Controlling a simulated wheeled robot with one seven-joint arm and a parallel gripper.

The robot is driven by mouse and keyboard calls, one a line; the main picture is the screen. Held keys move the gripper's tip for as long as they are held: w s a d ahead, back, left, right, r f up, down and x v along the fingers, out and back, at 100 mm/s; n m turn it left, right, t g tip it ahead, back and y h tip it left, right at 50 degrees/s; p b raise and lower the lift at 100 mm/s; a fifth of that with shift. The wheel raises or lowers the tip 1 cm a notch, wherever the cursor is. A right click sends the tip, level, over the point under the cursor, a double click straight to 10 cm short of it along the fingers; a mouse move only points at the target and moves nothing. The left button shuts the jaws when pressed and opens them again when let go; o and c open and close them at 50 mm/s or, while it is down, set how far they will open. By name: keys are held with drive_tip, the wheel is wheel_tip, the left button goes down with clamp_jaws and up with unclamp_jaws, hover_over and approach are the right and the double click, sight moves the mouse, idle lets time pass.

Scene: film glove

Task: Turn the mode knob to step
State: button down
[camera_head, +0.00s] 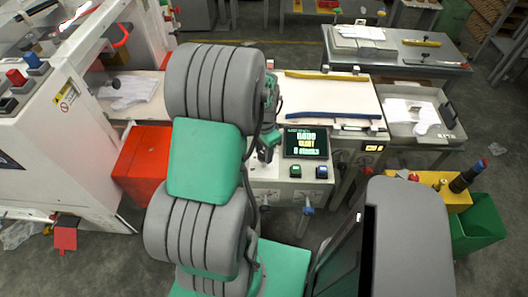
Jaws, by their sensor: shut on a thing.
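The control panel (308,186) is the light front of the machine near the middle of the head view. It carries a lit display (306,142) with green and yellow text, a green button (295,171) and a blue button (322,172). My gripper (265,156) is at the panel's left part, just left of the display, partly behind my own arm. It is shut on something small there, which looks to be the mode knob. The knob itself and its pointer are hidden by my gripper, so its setting cannot be read.
A worktop (346,96) with a yellow bar and a blue bar lies behind the panel. A red bin (143,166) stands left, a green bin (480,223) right. A grey tray (430,127) holds white gloves. Valves with handles hang below the panel.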

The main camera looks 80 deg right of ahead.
sight(264, 154)
idle(0.5)
drive_tip(key=c, duration=0.9)
unclamp_jaws()
wheel_tip(264, 154, up, 8)
drive_tip(key=shift+f+b, duration=0.1)
drive_tip(key=shift+b, duration=0.3)
